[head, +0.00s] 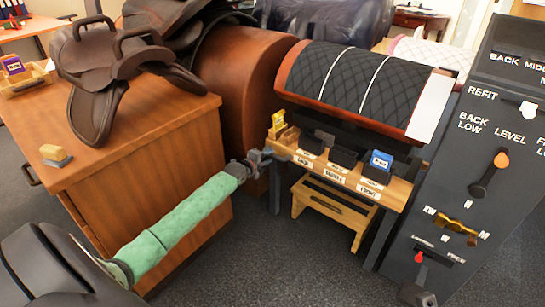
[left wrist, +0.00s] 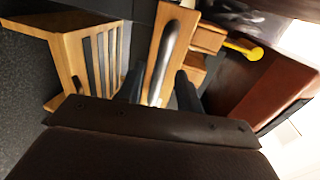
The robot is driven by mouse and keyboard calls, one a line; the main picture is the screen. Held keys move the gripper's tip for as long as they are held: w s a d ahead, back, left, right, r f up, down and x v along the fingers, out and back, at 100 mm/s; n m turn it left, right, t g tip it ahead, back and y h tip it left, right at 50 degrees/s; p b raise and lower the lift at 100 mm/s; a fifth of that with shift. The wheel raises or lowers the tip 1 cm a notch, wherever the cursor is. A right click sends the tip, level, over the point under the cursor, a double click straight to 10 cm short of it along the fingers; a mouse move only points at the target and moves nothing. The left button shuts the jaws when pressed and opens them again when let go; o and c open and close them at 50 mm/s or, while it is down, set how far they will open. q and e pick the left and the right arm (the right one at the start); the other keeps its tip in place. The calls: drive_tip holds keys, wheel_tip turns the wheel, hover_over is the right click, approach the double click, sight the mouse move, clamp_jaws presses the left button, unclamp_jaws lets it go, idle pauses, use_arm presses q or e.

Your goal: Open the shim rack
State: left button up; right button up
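The shim rack (head: 325,172) is a wooden shelf with labelled dark compartments, standing low in front of the quilted panel. My left gripper (head: 262,158) is at the rack's left end in the head view. In the left wrist view a grey metal bar handle (left wrist: 172,55) runs along a wooden board (left wrist: 158,40). My left gripper's dark fingers (left wrist: 160,92) stand on either side of the handle, apart from each other. The fingertips are partly hidden, and I see no firm contact. My right gripper is not clearly seen in any view.
A wooden step stool (head: 335,208) stands under the rack. A wooden cabinet (head: 150,130) with a brown saddle (head: 105,75) is at the left. A dark lever panel (head: 470,160) rises at the right. A dark grey shape at the bottom edge below its red knob is unclear.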

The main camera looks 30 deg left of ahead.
sight(271, 155)
use_arm(q)
drive_tip(key=shift+x, duration=1.7)
clamp_jaws()
